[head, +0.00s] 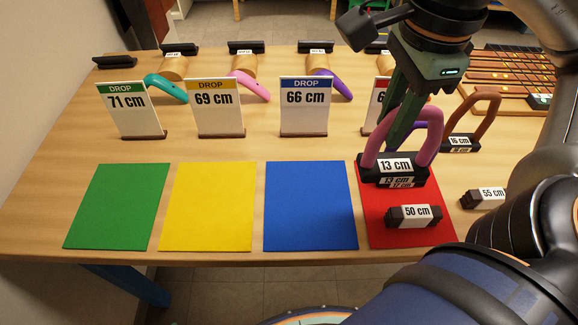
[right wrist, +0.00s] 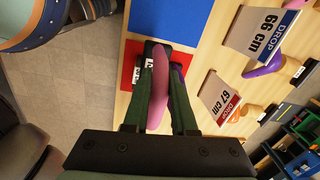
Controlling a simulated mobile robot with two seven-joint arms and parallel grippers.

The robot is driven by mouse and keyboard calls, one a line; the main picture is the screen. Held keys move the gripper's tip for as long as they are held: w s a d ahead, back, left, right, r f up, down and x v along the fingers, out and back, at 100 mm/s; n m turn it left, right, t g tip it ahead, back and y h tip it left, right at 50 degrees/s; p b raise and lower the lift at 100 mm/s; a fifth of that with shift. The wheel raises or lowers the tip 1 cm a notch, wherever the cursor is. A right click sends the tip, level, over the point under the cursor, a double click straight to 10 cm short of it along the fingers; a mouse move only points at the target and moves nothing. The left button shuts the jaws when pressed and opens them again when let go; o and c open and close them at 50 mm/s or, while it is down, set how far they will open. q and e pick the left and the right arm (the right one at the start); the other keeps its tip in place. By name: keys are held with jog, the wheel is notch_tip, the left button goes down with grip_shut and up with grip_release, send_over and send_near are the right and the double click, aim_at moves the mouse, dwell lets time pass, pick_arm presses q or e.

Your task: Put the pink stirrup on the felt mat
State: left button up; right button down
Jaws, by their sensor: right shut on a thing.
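The pink stirrup (head: 436,128) is an arch on a dark base labelled 13 cm. It is upright over the back part of the red felt mat (head: 377,230); I cannot tell whether its base touches the mat. My right gripper (head: 394,140) points down and is shut on the pink arch. In the right wrist view the pink stirrup (right wrist: 159,100) lies between the fingers (right wrist: 163,95). Something purple shows just behind it, mostly hidden. Green (head: 117,207), yellow (head: 208,207) and blue (head: 309,207) felt mats lie to the left. My left gripper is out of view.
A dark block labelled 50 cm (head: 413,215) sits at the red mat's front, another labelled 55 cm (head: 484,198) to its right. A brown stirrup (head: 484,108) stands behind right. DROP cards (head: 306,108) and pegs with coloured loops line the back.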

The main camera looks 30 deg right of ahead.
jog(key=shift+w+a, duration=0.1)
jog(key=shift+a, duration=0.05)
jog(key=shift+w+a+f, duration=0.15)
jog(key=shift+w, duration=0.05)
jog(key=w+a+f+b, duration=0.1)
jog(key=w+a+f, duration=0.4)
jog(key=w+f, duration=0.7)
jog(key=shift+w+a+f, duration=0.15)
jog(key=shift+a+f, duration=0.05)
jog(key=shift+f, duration=0.15)
jog(key=shift+b, duration=0.3)
